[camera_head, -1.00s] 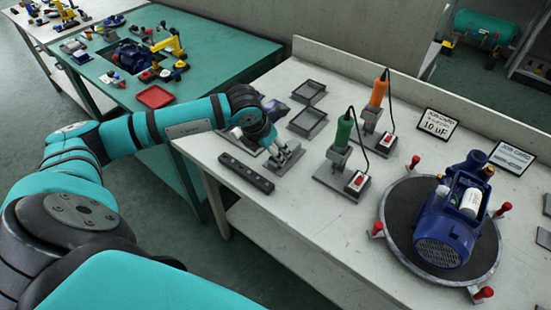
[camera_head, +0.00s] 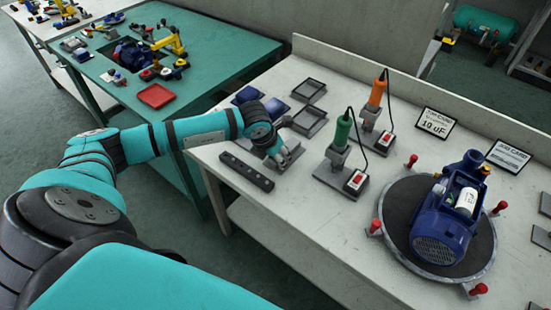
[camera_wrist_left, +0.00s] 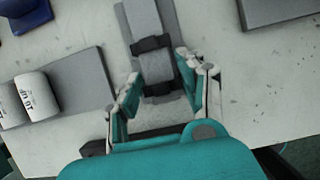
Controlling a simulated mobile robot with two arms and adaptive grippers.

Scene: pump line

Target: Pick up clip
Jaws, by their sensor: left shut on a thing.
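The clip (camera_wrist_left: 152,44), a small part with black bands and a grey middle, lies over a grey strip-like holder in the left wrist view. My left gripper (camera_wrist_left: 157,82) is shut on it, with one finger on each side. In the head view my left gripper (camera_head: 281,160) is low over the white table at the grey holder, and its wrist and fingers hide most of the clip. I cannot tell whether the clip is clear of the holder. My right gripper is not in view.
A dark bar (camera_head: 246,172) lies just in front of the gripper. Grey trays (camera_head: 309,121) stand behind it. A green-handled tool on a stand (camera_head: 342,130) is to the right, then the blue pump (camera_head: 450,220) on a turntable. White cylinders (camera_wrist_left: 37,95) lie beside the gripper.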

